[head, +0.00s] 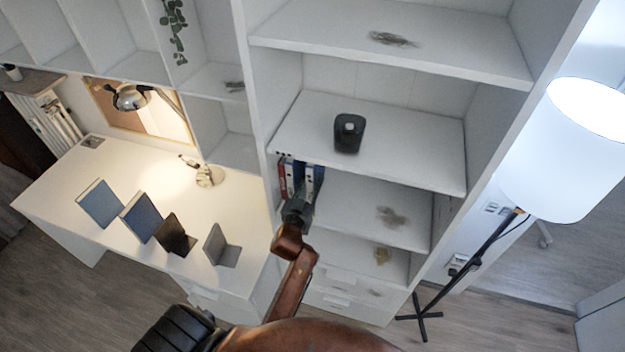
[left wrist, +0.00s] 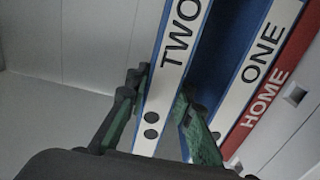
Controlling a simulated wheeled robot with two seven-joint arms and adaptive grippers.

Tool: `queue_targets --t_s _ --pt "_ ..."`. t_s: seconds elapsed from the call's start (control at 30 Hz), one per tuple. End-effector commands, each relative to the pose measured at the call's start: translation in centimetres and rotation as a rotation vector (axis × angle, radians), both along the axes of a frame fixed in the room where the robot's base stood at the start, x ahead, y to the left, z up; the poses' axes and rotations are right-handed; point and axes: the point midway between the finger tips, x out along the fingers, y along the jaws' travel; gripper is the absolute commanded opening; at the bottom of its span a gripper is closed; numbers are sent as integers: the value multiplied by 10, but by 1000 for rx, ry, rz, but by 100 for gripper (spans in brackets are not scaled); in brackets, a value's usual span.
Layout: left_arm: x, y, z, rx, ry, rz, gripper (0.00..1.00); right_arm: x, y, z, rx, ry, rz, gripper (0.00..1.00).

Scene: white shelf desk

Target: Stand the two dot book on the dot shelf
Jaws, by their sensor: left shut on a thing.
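The two dot book is blue with a white spine reading TWO and two black dots (left wrist: 165,90). In the head view it (head: 318,173) stands at the right end of a short row of books in the shelf bay under a board whose front edge carries small dark dots (head: 284,154). My left gripper (left wrist: 160,115) is shut on its spine, one finger on each side; in the head view the gripper (head: 297,208) partly hides the row. Whether the book's foot touches the board is hidden. My right gripper is not in view.
The ONE book (left wrist: 250,75) and red HOME book (left wrist: 275,85) stand close beside it. Right of the row the shelf is bare. A black object (head: 348,133) stands on the board above. The desk (head: 120,165) holds two blue books and bookends; a floor lamp (head: 565,150) stands right.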

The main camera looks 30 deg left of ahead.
Motion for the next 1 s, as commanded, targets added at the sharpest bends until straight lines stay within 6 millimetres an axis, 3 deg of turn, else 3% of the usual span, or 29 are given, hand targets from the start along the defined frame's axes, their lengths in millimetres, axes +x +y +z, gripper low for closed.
queue_targets --t_s 0.1,0.13,0.4,0.77,1.0 --pt "0 0 3 1 -5 -1 0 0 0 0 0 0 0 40" --pt "0 0 3 1 -5 -1 22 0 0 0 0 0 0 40" --pt "0 0 1 0 -2 -1 41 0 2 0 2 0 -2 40" --pt "0 0 3 0 2 1 42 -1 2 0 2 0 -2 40" --pt "0 0 44 3 -4 -1 42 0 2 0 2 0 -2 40"
